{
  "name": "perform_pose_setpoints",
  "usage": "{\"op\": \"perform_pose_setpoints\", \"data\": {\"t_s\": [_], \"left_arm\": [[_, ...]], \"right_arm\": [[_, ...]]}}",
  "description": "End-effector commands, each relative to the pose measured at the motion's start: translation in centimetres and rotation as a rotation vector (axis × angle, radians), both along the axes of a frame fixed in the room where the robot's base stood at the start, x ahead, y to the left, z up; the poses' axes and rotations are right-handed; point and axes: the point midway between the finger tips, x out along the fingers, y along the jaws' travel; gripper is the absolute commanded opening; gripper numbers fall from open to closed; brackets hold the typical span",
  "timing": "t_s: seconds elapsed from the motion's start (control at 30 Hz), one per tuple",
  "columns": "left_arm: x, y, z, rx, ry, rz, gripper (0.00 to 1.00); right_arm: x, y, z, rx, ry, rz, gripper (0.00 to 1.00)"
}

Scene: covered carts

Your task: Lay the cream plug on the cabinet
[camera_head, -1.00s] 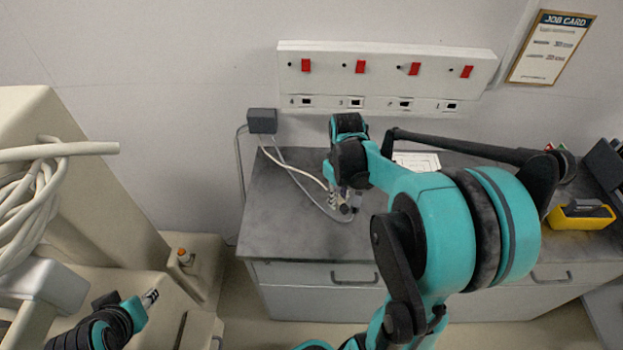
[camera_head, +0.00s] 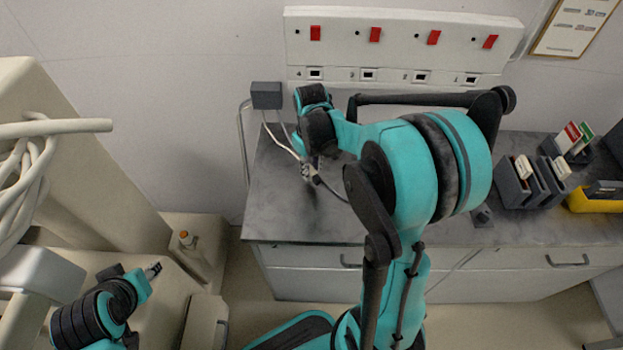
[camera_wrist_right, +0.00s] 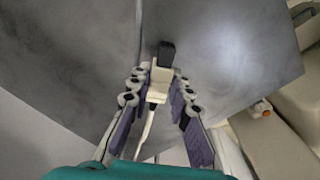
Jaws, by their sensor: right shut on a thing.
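The cream plug (camera_wrist_right: 157,88) shows in the right wrist view between the fingers of my right gripper (camera_wrist_right: 160,95), which is shut on it. A cream cable runs back from it between the fingers. A dark block (camera_wrist_right: 166,53) shows just beyond the plug; I cannot tell whether they touch. In the head view my right gripper (camera_head: 309,172) is over the left part of the cabinet (camera_head: 290,215), a grey-topped unit with pale drawers; the gap to the top is unclear. My left gripper (camera_head: 152,271) is at lower left, away from the cabinet, its fingers too small to judge.
A dark grey box (camera_head: 266,95) with cables is on the wall behind the cabinet, below a socket panel (camera_head: 395,45) with red switches. Grey card holders (camera_head: 525,182) and a yellow tray (camera_head: 590,200) stand at right. The cabinet top's front left is bare.

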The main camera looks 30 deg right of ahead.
Motion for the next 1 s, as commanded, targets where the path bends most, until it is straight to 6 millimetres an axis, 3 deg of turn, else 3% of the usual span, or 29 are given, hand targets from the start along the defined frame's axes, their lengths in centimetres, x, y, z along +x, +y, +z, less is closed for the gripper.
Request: {"op": "perform_pose_setpoints", "data": {"t_s": [0.23,0.63,0.67,0.73,1.0], "left_arm": [[0.0,0.0,-1.9,0.0,0.0,0.0,0.4],[0.0,0.0,-2.1,0.0,0.0,0.0,0.4],[0.0,0.0,-2.1,0.0,0.0,0.0,0.4],[0.0,0.0,-2.0,0.0,0.0,0.0,0.4],[0.0,0.0,-2.0,0.0,0.0,0.0,0.4]], "right_arm": [[0.0,0.0,-3.7,0.0,0.0,-0.001,0.0],[0.0,0.0,-4.2,0.0,0.0,-0.001,0.0],[0.0,0.0,-4.1,0.0,0.0,-0.001,0.24],[0.0,0.0,-4.0,0.0,0.0,-0.001,0.4],[0.0,0.0,-4.0,0.0,0.0,-0.001,0.4]]}}
